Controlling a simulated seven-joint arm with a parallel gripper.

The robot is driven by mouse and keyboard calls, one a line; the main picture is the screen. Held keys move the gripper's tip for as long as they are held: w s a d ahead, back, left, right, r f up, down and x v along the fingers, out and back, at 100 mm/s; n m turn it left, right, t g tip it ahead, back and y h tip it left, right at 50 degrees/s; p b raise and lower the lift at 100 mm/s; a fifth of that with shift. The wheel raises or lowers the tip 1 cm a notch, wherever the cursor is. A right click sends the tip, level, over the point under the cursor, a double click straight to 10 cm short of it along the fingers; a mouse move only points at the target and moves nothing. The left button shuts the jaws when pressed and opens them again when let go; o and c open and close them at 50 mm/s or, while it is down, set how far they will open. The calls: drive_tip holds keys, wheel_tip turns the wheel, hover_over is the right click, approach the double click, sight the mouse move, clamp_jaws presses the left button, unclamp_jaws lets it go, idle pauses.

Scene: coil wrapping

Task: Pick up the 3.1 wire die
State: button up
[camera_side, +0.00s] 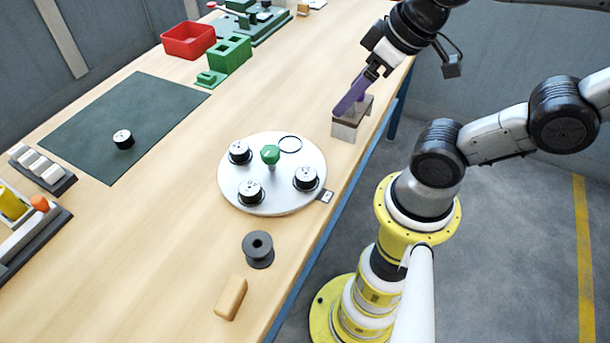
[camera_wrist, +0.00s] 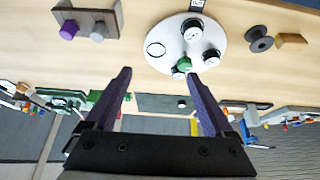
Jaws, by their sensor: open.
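Three wire dies, short black cylinders with white tops, sit on the round white plate (camera_side: 272,202): one at the back left (camera_side: 239,152), one at the front (camera_side: 251,192) and one at the right (camera_side: 305,178). Another die (camera_side: 123,139) stands alone on the dark green mat (camera_side: 75,120). Their markings are too small to read, so I cannot tell which is 3.1. In the wrist view the plate (camera_wrist: 170,33) lies beyond my fingers, with dies around its green knob (camera_wrist: 184,63). My gripper (camera_side: 345,108), with purple fingers, is open and empty (camera_wrist: 158,74), beyond the plate near a small stand.
The small stand (camera_side: 344,132) at the table's right edge carries a purple and a grey knob. An empty black ring (camera_side: 290,144) marks the plate. A dark spool (camera_side: 258,250) and a wooden block (camera_side: 231,298) lie in front. A red bin (camera_side: 188,41) and green fixtures (camera_side: 230,54) stand behind.

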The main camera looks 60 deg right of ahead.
drive_tip(key=m+g+y, duration=0.4)
drive_tip(key=m+y, duration=0.6)
drive_tip(key=m, duration=0.6)
hover_over(311, 170)
drive_tip(key=s+d, duration=0.2)
drive_tip(key=s, duration=0.1)
wheel_tip(311, 170, down, 10)
drive_tip(key=d+m, duration=0.1)
drive_tip(key=m, duration=0.1)
drive_tip(key=d+f+m+t+y, duration=0.1)
drive_tip(key=d+f+m+t, duration=0.1)
drive_tip(key=m, duration=0.1)
drive_tip(key=shift+w+f+m+y, duration=0.25)
drive_tip(key=shift+w+m+y, duration=0.05)
drive_tip(key=shift+w, duration=0.05)
drive_tip(key=shift+s+d+f+m+t, duration=0.1)
drive_tip(key=shift+d+f+m+t, duration=0.1)
drive_tip(key=shift+d+m+t, duration=0.25)
drive_tip(key=shift+x, duration=3.6)
